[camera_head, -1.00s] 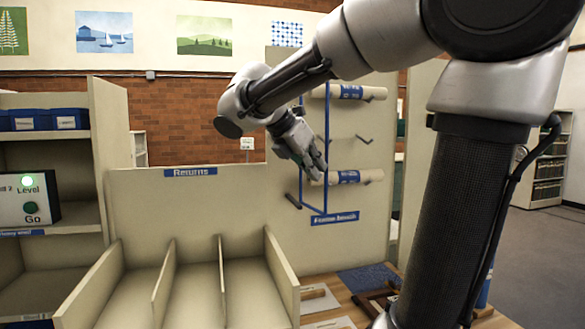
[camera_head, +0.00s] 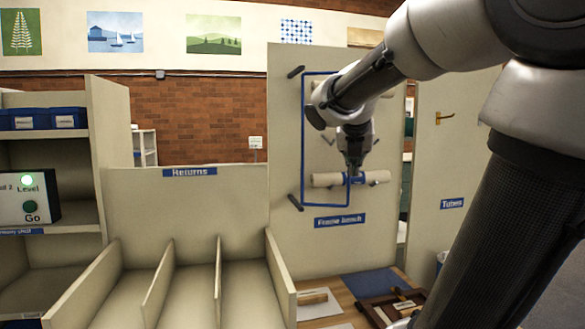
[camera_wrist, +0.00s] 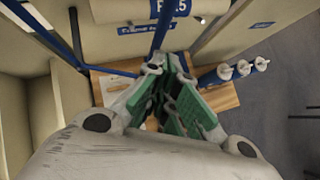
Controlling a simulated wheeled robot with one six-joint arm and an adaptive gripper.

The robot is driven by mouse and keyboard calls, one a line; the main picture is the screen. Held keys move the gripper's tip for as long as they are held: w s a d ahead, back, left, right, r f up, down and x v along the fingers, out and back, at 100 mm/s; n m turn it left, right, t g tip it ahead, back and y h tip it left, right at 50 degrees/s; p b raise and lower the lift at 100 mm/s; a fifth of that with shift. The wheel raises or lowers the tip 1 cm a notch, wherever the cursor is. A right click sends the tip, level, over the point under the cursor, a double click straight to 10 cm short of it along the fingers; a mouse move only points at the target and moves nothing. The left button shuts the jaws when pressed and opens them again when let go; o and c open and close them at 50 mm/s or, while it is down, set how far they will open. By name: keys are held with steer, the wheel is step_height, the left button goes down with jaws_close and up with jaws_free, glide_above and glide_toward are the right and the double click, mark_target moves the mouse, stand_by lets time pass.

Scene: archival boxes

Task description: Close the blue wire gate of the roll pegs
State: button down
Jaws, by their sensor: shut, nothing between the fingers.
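The blue wire gate (camera_head: 303,140) is a tall rectangular frame on the beige peg panel. Its right bar crosses in front of the lower white roll (camera_head: 325,180), which has a blue label and rests on the pegs. My gripper (camera_head: 354,174) is shut and empty at that bar, in front of the roll; whether it touches the bar is unclear. The wrist view shows my green-padded fingers (camera_wrist: 166,70) with a blue bar (camera_wrist: 161,32) close beyond their tips. My arm hides the gate's upper right and most of the upper roll.
Dark pegs (camera_head: 295,202) stick out at the gate's left. A "Frame bench" sign (camera_head: 340,220) is below it. The bench beneath holds a blue mat (camera_head: 368,284) and a wooden frame (camera_head: 395,308). The Returns dividers (camera_head: 155,285) stand at lower left.

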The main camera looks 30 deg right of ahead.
steer(key=w+d, duration=0.4)
steer(key=shift+w, duration=0.2)
steer(key=shift+d, duration=0.1)
steer(key=shift+s, duration=0.1)
stand_by(0.6)
